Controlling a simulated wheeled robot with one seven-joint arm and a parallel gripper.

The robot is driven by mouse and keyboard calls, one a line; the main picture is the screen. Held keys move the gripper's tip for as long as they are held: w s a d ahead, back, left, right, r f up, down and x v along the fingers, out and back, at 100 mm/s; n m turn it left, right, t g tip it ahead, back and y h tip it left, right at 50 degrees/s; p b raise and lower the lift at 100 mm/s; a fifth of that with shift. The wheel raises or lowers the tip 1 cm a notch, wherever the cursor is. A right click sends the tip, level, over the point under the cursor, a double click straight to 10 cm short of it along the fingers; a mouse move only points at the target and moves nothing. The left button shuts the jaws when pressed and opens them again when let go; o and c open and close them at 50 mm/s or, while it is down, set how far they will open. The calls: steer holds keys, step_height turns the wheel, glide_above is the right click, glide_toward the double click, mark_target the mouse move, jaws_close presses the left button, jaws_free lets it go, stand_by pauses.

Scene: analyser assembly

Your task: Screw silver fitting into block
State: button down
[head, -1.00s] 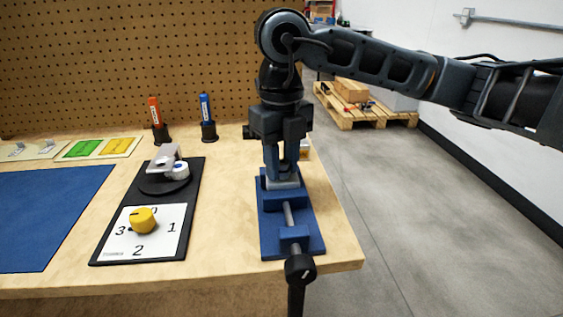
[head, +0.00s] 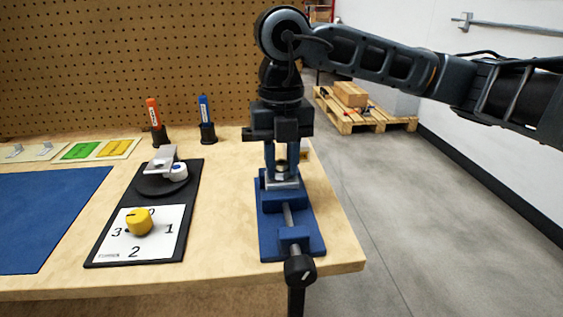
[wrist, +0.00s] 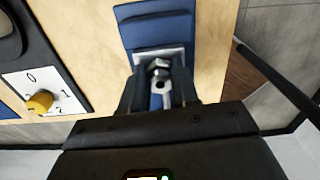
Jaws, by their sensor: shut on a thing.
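The silver fitting (head: 281,172) stands upright at the top of the pale metal block (head: 291,184). The block is clamped in the blue vise (head: 268,222) near the table's right side. In the wrist view the fitting (wrist: 160,70) shows as a shiny hex piece between the two dark fingers, over the block (wrist: 143,56). My gripper (head: 281,165) points straight down and is shut on the fitting, one finger on each side. The thread and the fitting's lower end are hidden, so I cannot tell how deep it sits.
A black panel with a yellow knob (head: 139,221) on a numbered dial and a grey bracket (head: 165,160) lies left of the vise. A red marker (head: 153,112) and a blue marker (head: 205,110) stand behind. The vise handle (head: 299,270) overhangs the front edge.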

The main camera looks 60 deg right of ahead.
steer(key=m, duration=0.3)
steer(key=shift+w+b, duration=0.1)
steer(key=shift+b, duration=0.2)
steer(key=shift+m, duration=0.3)
steer(key=shift+m, duration=0.4)
steer(key=shift+m+b, duration=0.55)
steer(key=shift+m, duration=0.85)
steer(key=shift+c, duration=1.1)
jaws_free()
steer(key=shift+r, duration=0.1)
